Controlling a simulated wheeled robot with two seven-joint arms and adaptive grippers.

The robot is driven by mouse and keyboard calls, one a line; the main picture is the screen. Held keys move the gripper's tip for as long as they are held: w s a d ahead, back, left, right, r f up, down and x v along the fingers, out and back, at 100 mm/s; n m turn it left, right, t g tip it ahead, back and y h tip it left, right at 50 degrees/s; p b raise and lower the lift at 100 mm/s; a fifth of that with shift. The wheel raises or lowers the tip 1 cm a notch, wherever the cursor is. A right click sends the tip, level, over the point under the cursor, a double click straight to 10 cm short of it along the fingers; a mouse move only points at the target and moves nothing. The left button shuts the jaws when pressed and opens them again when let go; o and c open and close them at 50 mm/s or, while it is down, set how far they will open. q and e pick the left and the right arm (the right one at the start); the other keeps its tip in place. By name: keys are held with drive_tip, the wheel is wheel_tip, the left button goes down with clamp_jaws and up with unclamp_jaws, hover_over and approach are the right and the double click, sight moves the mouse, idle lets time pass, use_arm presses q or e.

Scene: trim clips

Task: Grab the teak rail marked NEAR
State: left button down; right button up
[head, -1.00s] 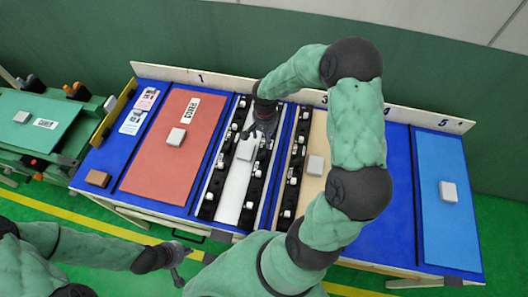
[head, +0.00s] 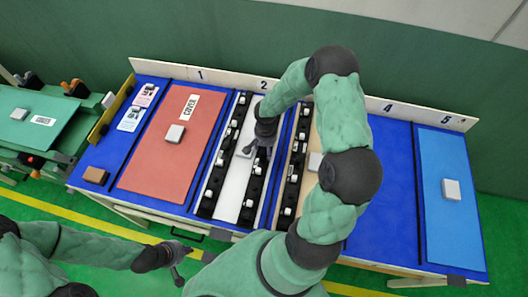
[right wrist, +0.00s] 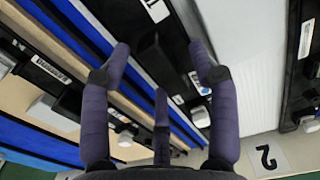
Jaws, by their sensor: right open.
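No rail in view is clearly teak, and I cannot read NEAR on any label. Several black rails with light clips stand in bays 2 and 3. One is left of the white panel (head: 216,168); another is right of it (head: 254,190), partly under my right gripper (head: 262,150). In the right wrist view, my right gripper (right wrist: 161,68) is open and empty, its fingers spread above a black rail (right wrist: 150,40). Other black rails show at the left (right wrist: 62,80) and right edge (right wrist: 296,90). My left gripper (head: 180,262) is low, in front of the table; its jaws are too small to judge.
The white panel (head: 232,195) carries a grey block (head: 244,152), partly hidden. A red panel (head: 165,160) marked COVER lies left; a blue panel (head: 447,220) lies right. A brown block (head: 95,176) sits at the front left corner. Bay 4 (head: 385,215) is bare.

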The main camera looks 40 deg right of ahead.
clamp_jaws()
drive_tip(key=shift+r, duration=0.2)
